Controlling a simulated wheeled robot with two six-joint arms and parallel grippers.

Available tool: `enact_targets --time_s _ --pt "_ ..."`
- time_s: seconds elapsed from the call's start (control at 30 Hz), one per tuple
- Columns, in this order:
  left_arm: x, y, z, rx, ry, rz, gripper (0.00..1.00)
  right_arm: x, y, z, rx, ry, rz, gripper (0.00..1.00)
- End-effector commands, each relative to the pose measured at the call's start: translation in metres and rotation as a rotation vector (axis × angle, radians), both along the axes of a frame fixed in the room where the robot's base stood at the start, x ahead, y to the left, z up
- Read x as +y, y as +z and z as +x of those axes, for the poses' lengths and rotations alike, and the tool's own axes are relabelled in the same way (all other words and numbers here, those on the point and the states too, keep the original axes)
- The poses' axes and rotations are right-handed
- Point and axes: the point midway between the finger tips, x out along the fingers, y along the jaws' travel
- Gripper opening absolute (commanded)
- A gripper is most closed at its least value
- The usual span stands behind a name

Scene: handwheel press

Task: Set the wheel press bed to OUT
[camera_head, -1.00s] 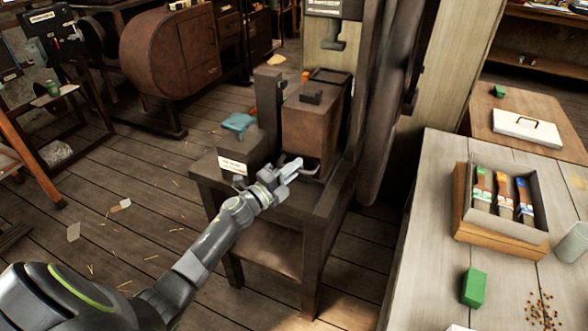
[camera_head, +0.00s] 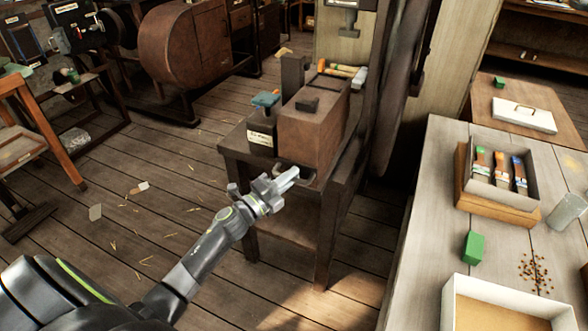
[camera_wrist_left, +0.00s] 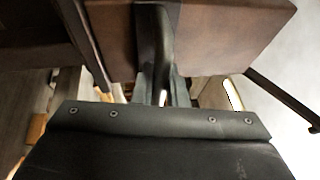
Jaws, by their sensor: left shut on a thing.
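The press bed is a brown box-like block (camera_head: 312,122) on a dark wooden stand (camera_head: 236,150). Its front face sits close to the stand's front edge. A curved metal handle (camera_head: 306,172) is on its front. My left gripper (camera_head: 288,177) is shut on this handle, in front of the box. In the left wrist view the dark handle (camera_wrist_left: 160,40) runs down from the brown face (camera_wrist_left: 232,35) to between the fingers, which are mostly hidden. My right gripper is not in view.
A labelled block (camera_head: 261,136) stands left of the box on the stand. A workbench (camera_head: 425,215) with a tray of brushes (camera_head: 541,175), a green block (camera_head: 473,247) and a white tray (camera_head: 455,300) is at right.

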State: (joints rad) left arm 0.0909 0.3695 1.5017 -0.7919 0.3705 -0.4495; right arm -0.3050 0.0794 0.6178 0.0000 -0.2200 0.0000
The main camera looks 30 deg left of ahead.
Motion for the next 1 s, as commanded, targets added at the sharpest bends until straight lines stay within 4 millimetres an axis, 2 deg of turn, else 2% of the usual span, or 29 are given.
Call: enact_targets --time_s 0.2,0.5,0.7,1.0 --pt "-0.002 0.000 -0.039 0.003 0.000 -0.001 0.00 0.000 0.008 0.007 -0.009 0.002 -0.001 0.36" --pt "-0.004 -0.001 -0.081 0.002 0.000 0.000 0.00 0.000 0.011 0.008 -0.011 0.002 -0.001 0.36" --pt "-0.005 -0.001 -0.096 0.002 0.001 0.000 0.00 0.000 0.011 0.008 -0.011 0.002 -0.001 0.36" --pt "-0.006 -0.001 -0.102 0.001 -0.001 0.001 0.00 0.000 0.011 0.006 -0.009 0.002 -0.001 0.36"
